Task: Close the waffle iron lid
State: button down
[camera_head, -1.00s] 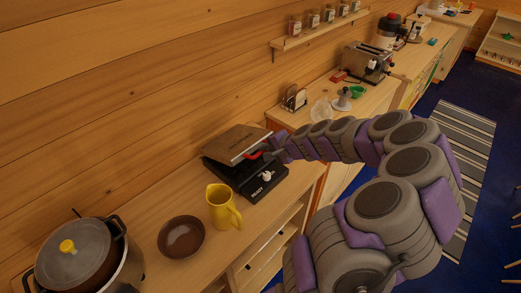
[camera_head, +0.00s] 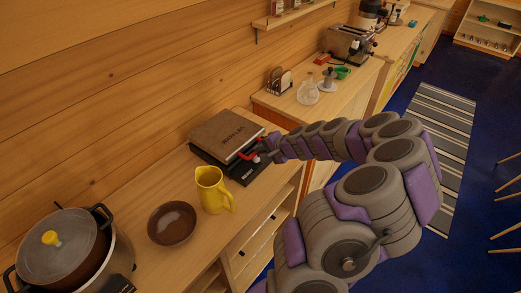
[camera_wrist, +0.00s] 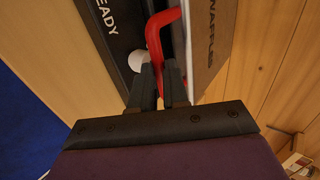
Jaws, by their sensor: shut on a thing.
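The waffle iron stands on the wooden counter, with a brown-grey lid (camera_head: 222,132) lowered close over its black base (camera_head: 243,174). A gap still shows between lid and base at the front. In the wrist view the lid (camera_wrist: 210,50) is on the right and the base (camera_wrist: 112,22), with white lettering and a white knob (camera_wrist: 138,61), is on the left. My gripper (camera_head: 262,154) is at the front edge of the lid. In the wrist view my gripper's fingers (camera_wrist: 161,78) are shut on the red lid handle (camera_wrist: 154,35).
A yellow pitcher (camera_head: 211,190) and a brown bowl (camera_head: 172,224) stand left of the waffle iron. A lidded pot (camera_head: 62,250) is at the near left. A glass jar (camera_head: 307,92) and a toaster (camera_head: 348,45) stand farther right. The wooden wall is behind.

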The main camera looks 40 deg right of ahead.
jog(key=shift+d, duration=0.15)
jog(key=c, duration=1.3)
grip_release()
jog(key=shift+s+r, duration=0.1)
jog(key=shift+s, duration=0.1)
jog(key=shift+o, duration=0.9)
jog(key=shift+w+d, duration=0.1)
jog(key=p+v, duration=0.2)
jog(key=v, duration=1.5)
